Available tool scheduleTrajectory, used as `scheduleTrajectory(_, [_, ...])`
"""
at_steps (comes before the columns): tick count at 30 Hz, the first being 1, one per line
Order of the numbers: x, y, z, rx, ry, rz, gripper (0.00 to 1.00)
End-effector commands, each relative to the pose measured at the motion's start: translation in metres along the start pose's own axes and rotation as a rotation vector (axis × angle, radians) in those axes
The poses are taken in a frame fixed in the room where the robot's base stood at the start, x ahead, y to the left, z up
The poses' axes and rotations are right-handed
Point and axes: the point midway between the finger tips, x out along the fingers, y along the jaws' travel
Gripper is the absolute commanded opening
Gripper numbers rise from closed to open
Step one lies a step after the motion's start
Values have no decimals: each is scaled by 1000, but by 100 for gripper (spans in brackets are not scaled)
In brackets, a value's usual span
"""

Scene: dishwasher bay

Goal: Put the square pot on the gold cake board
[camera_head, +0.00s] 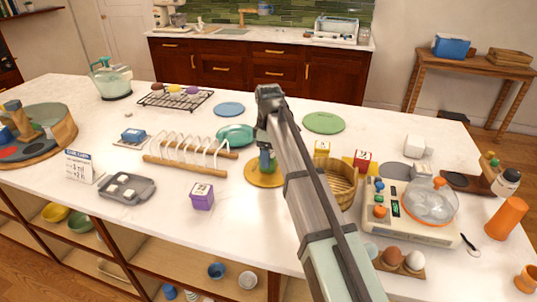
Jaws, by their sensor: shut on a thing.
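The gold cake board (252,178) is a round gold disc lying on the white counter near its middle. My gripper (265,149) points down over the board, below the bent wrist of my arm. It is shut on a small green and dark blue thing, which appears to be the square pot (267,163). The pot is upright over the board's middle. I cannot tell if its base touches the board. The gripper and arm hide part of the pot and the board's right edge.
A purple numbered box (202,197) stands in front left. The counter in front of the board is clear.

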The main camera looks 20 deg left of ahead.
Motion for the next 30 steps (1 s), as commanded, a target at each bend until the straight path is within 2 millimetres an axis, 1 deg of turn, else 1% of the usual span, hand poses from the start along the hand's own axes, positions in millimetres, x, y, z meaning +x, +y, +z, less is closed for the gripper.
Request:
scheduleTrajectory(5, [3, 0, 0, 0, 0, -1, 28])
scheduleTrajectory(6, [3, 0, 0, 0, 0, 0, 67])
scheduleTrajectory(13, [2, 0, 0, 0, 0, 0, 89])
scheduleTrajectory(20, [2, 0, 0, 0, 0, 0, 89])
scheduleTrajectory(23, [-1, 0, 0, 0, 0, 0, 89])
scheduleTrajectory(26, [-10, 1, 0, 0, 0, 0, 89])
scheduleTrajectory(29, [-24, 1, -1, 0, 1, 1, 89])
scheduleTrajectory(30, [-32, 1, -1, 0, 1, 2, 89])
